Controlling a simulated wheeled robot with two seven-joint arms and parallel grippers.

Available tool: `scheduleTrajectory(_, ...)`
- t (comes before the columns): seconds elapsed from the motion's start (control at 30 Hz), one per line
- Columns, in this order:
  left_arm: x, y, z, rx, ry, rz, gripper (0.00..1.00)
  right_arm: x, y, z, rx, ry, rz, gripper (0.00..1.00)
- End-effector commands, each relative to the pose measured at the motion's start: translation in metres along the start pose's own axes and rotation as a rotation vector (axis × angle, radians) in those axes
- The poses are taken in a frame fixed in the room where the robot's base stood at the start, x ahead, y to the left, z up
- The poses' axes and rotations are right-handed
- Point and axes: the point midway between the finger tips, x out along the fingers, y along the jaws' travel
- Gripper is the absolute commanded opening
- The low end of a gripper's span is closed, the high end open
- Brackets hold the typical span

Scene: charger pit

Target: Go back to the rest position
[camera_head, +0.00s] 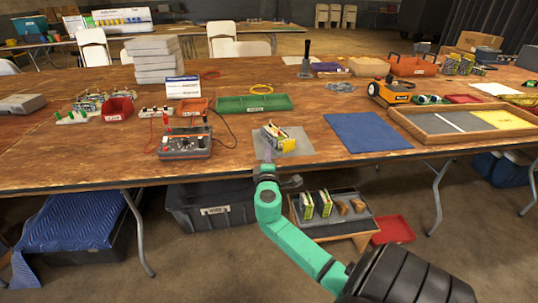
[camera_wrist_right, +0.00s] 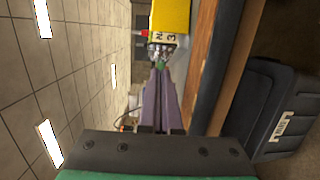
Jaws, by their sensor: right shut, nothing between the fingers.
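My right gripper (camera_head: 268,163) is at the front edge of the wooden table, just in front of a grey mat (camera_head: 293,146). In the right wrist view its two purple fingers (camera_wrist_right: 160,75) are together with nothing between them. My green right arm reaches in from the lower right. My left gripper is not in view.
A grey device with knobs (camera_head: 186,143) and a green tray (camera_head: 252,104) are on the table (camera_head: 90,160). A blue mat (camera_head: 363,134) and a wooden-framed tray (camera_head: 470,135) lie to the right. Below are a dark bin (camera_head: 212,208) and a low stand holding small items (camera_head: 335,222).

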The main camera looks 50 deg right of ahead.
Motion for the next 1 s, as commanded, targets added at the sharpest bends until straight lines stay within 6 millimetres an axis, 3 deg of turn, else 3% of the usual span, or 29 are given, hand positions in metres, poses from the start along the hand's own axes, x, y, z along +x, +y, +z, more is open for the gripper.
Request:
scheduleTrajectory(0.5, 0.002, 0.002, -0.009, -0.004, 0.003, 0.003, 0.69, -0.094, -0.001, 0.0, -0.001, 0.0, -0.002, 0.0)
scheduleTrajectory(0.83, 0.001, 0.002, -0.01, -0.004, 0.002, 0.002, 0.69, -0.1, -0.001, 0.0, 0.0, -0.001, -0.003, 0.0)
scheduleTrajectory(0.93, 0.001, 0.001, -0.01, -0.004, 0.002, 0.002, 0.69, -0.097, -0.024, -0.002, 0.004, 0.012, -0.059, 0.0)
scheduleTrajectory(1.0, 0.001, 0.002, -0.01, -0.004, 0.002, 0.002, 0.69, -0.097, -0.064, -0.005, 0.015, 0.029, -0.16, 0.0)
